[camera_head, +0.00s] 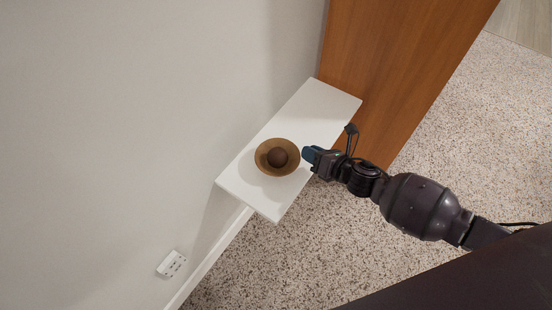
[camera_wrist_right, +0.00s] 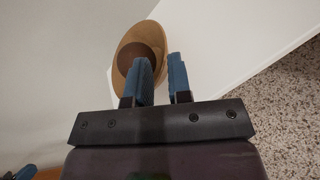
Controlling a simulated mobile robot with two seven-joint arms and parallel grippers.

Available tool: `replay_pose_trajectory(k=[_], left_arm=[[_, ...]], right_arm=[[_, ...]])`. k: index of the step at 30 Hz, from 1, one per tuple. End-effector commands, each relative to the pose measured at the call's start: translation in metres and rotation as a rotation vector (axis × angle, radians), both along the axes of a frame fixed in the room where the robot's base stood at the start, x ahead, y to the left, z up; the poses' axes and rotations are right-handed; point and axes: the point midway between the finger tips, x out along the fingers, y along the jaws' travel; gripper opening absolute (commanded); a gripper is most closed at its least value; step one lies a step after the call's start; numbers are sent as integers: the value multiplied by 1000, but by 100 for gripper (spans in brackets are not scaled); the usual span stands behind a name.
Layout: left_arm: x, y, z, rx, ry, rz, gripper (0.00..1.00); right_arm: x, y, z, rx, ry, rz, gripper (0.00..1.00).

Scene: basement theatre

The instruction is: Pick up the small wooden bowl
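The small wooden bowl (camera_head: 261,158) is light brown and sits upright on a narrow white shelf (camera_head: 312,101). A dark brown round shape (camera_head: 278,157), perhaps a ball or the bowl's dark inner bottom, shows in its middle. My right gripper (camera_head: 307,153) is just to the right of the bowl, its blue fingertips close to the rim. In the right wrist view the bowl (camera_wrist_right: 140,29) is beyond the fingers, partly hidden by the left one. The right gripper (camera_wrist_right: 161,75) is open, with a gap between its fingers. Contact with the rim cannot be told.
A pale wall (camera_head: 130,110) runs along the shelf's left side. An orange-brown wooden panel (camera_head: 390,60) stands at its far end. Speckled floor (camera_head: 460,120) lies to the right and below. A white socket plate (camera_head: 171,264) is low on the wall. The rest of the shelf is bare.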

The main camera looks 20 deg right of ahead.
Motion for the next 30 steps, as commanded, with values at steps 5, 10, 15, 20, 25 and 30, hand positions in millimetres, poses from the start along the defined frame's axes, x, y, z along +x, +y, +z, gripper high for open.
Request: replay_pose_trajectory(k=[5,10,15,20,25,30], left_arm=[[1,-1,-1,5,-6,-9,0],[1,-2,-3,8,-4,-15,0],[0,-3,-8,19,1,-27,0],[8,-5,-5,25,-21,-42,0],[13,-7,0,29,-38,-50,0],[12,-6,0,30,-35,-51,0]], right_arm=[[11,6,-6,2,3,-1,19],[18,10,-10,2,4,-2,19],[35,19,-20,2,8,0,19],[49,26,-24,2,7,-2,19],[56,28,-23,1,3,-2,19],[56,28,-22,2,1,-3,19]])
